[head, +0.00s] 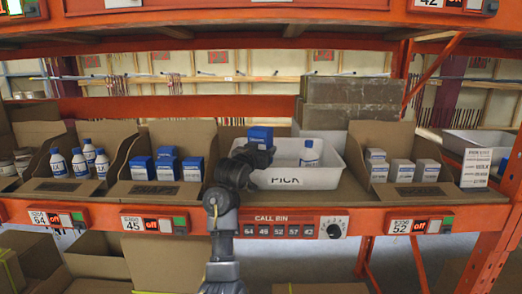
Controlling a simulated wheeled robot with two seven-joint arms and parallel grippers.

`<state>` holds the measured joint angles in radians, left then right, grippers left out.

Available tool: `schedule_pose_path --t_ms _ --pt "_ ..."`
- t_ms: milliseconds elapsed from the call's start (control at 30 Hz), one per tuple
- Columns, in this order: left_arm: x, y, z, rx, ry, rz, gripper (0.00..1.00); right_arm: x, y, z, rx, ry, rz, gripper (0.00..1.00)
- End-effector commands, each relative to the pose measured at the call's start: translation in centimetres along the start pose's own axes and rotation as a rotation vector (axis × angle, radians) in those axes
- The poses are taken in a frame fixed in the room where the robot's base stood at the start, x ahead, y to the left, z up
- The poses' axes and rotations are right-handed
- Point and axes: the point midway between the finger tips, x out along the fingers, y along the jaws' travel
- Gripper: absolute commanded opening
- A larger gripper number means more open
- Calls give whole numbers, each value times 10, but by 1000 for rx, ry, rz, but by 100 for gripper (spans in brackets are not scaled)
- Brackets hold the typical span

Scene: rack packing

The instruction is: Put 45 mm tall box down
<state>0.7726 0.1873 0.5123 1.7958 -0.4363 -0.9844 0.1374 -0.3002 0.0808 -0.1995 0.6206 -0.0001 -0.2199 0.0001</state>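A small blue and white box (260,136) is at the end of my arm, over the left part of the white tote (335,143) labelled PICK. My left gripper (257,153), on the arm rising from the bottom just left of centre, seems shut on this box. Its dark body hides the box's lower part and the tote's left end. Similar blue boxes stand in the cardboard bin (152,189) marked 45. My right gripper is not in view.
An orange shelf edge (300,218) with call-bin controls runs along the front. A bin of bottles (72,188) is at left, and a bin of white boxes (408,190) stands right of the tote. Brown cartons (345,102) are behind. An upper orange beam crosses above.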

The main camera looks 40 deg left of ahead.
Motion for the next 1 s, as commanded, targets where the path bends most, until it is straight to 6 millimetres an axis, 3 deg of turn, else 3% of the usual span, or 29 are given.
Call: schedule_pose_path --t_ms 67,100,267,567,733,833,1000 --pt "1 1 9 -4 -16 2 28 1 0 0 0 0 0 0" --pt "1 1 10 -5 -19 2 61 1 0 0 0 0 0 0" --pt "1 1 12 -6 -22 2 82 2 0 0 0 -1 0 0" --pt "2 2 13 -7 -26 3 82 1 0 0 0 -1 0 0" --pt "0 2 0 -8 -23 3 82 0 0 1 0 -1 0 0" --pt "-21 0 4 -5 -17 1 82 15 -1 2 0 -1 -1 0" --pt "-51 -1 -3 -4 -13 -3 82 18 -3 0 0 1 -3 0"
